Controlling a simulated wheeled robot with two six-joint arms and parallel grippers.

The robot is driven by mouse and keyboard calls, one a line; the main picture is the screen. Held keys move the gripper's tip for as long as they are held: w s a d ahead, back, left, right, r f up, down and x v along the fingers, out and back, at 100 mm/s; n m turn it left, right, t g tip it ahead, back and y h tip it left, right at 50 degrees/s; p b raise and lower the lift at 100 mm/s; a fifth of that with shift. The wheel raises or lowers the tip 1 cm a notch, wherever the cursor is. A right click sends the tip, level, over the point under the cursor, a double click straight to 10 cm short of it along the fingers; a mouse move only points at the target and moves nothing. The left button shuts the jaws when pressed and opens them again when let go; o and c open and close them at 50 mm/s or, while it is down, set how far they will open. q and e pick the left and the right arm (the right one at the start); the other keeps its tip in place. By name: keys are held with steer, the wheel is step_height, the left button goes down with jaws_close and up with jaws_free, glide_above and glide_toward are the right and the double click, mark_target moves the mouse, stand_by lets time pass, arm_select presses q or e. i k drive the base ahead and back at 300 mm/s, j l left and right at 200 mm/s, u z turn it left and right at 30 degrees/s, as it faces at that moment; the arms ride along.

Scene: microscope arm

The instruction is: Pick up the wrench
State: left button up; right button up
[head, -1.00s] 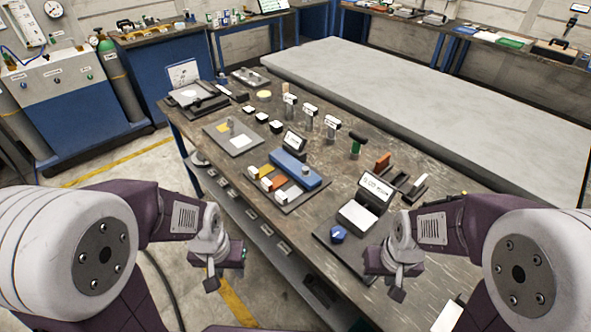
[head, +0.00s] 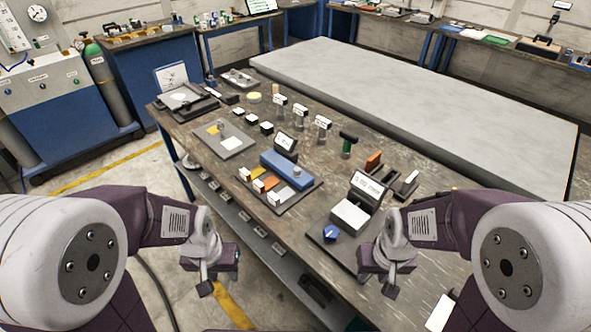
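I cannot make out a thing that is clearly a wrench. A dark T-shaped handle with a green stem (head: 348,144) stands upright on the workbench (head: 330,153); it is too small to tell what tool it is. My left gripper (head: 205,283) hangs in front of the bench's near edge, over the floor, with nothing visible in it. My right gripper (head: 391,284) hangs near the bench's front edge, to the right of a blue knob (head: 330,232), and also looks empty. The finger gaps do not show clearly in either gripper.
A labelled device with a white block (head: 350,214) stands close to my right gripper. A blue block (head: 288,170) and small coloured pieces sit on a dark tray. A large grey slab (head: 420,100) lies behind the bench. Gas cylinders (head: 103,80) stand at left.

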mark_target(324, 124)
steer(key=j+z, duration=0.5)
steer(key=j, duration=0.65)
steer(key=i+j+z, duration=0.2)
steer(key=j, duration=0.15)
steer(key=i+j+z, duration=0.15)
steer(key=j, duration=0.2)
steer(key=i+j+z, duration=0.2)
steer(key=j, duration=0.15)
steer(key=j+z, duration=0.2)
steer(key=j, duration=0.2)
